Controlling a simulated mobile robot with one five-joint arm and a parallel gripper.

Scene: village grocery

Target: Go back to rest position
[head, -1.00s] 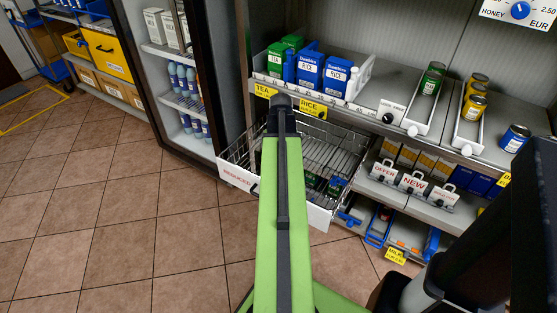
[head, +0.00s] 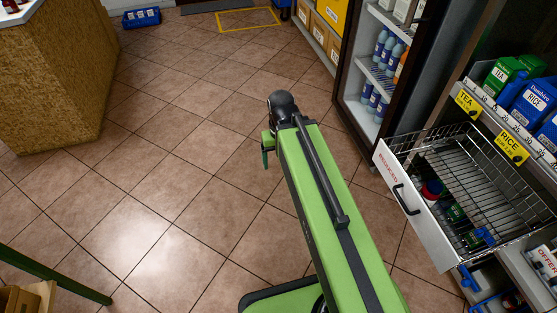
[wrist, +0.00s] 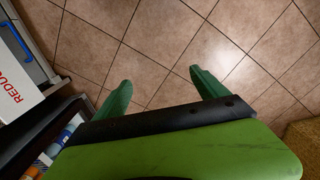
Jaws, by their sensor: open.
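My gripper (wrist: 160,88) shows in the wrist view with its two green fingers spread apart over bare floor tiles. Nothing is between the fingers. In the head view my green arm reaches forward over the floor, and part of my gripper (head: 266,152) shows at its far end, left of the wire drawer. The rest of the gripper is hidden behind the arm's end.
A pulled-out wire drawer (head: 397,190) marked REDUCED stands right of my arm, with a few items inside. A fridge with bottles (head: 379,52) is behind it. A wood-chip counter (head: 60,85) is at the left. A blue crate (head: 141,18) lies far back. The middle floor is clear.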

